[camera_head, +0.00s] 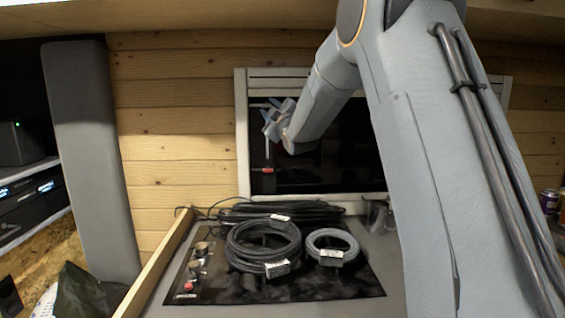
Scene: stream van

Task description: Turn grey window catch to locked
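The window (330,165) has a pale grey frame and dark glass and is set in the wooden wall. My arm reaches across in front of it from the right. My gripper (270,118) is at the upper left part of the window, close to the left side of the frame. Its fingers are small and partly overlap each other, so I cannot tell whether they are open or shut. A thin pale upright bar (267,150) with a red piece at its lower end shows just below the gripper. I cannot make out the grey catch for certain; the gripper may cover it.
Below the window is a counter with a black panel (215,290), two coiled cables (262,262) (331,250) and a red button (188,286). A metal mug (376,215) stands at the back. A tall grey padded panel (90,150) is at left. Cans (549,202) stand far right.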

